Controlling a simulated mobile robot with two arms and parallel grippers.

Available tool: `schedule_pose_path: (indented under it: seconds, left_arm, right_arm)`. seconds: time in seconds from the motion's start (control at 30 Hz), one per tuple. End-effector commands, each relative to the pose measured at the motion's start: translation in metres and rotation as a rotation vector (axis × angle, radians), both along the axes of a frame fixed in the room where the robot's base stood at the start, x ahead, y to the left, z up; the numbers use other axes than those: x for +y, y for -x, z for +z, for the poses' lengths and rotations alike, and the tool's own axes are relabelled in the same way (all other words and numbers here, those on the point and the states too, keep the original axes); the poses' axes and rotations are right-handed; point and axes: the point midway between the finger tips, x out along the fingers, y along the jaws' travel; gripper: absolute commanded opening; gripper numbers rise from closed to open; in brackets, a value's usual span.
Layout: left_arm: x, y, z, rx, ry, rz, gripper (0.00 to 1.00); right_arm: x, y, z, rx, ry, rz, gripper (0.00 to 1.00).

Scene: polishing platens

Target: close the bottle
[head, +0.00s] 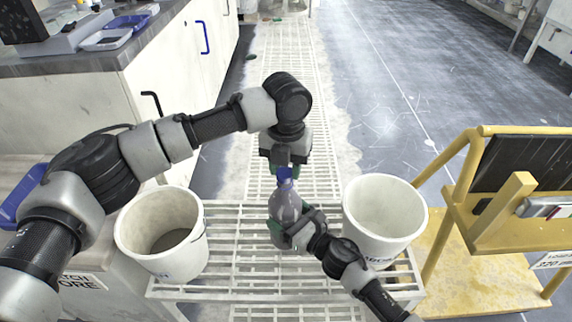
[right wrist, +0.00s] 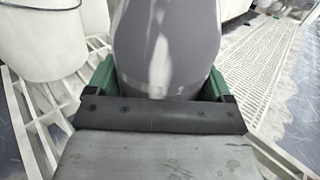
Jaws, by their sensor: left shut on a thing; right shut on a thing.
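A clear grey bottle (head: 285,205) stands roughly upright above the white slatted rack in the head view. My right gripper (head: 285,232) is shut around its lower body. The bottle also fills the upper middle of the right wrist view (right wrist: 167,45), between the green finger pads. A blue cap (head: 284,173) is at the bottle's mouth. My left gripper (head: 285,162) comes from above and is shut on the cap. Whether the cap is seated on the neck or just above it cannot be told, as the fingers hide part of it.
A white bucket (head: 128,240) stands left of the bottle and another white bucket (head: 411,217) stands close on its right, both by the slatted rack (head: 240,262). A yellow stand (head: 450,190) is at the right. A counter (head: 110,52) with blue trays is at the upper left.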

Motion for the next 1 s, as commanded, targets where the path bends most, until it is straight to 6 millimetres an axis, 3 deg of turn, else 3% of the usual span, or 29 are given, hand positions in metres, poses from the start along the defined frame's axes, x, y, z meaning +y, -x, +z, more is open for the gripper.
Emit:
schedule_pose_path:
  seconds: [0.67, 0.7, 0.83, 1.0]
  left_arm:
    - [0.0, 0.0, -0.012, -0.001, 0.0, -0.002, 0.15]
    - [0.0, 0.0, -0.012, -0.001, 0.0, -0.004, 0.15]
    - [-0.001, 0.0, -0.012, 0.0, 0.0, -0.099, 0.15]
    - [-0.003, 0.002, -0.012, 0.0, 0.001, -0.382, 0.15]
  right_arm:
    - [0.0, 0.0, 0.0, 0.001, 0.001, 0.0, 0.39]
    - [0.0, 0.0, 0.0, 0.001, 0.001, 0.0, 0.16]
    - [0.0, 0.0, 0.0, 0.001, 0.001, 0.0, 0.15]
    - [0.0, 0.0, 0.0, 0.001, 0.001, 0.0, 0.15]
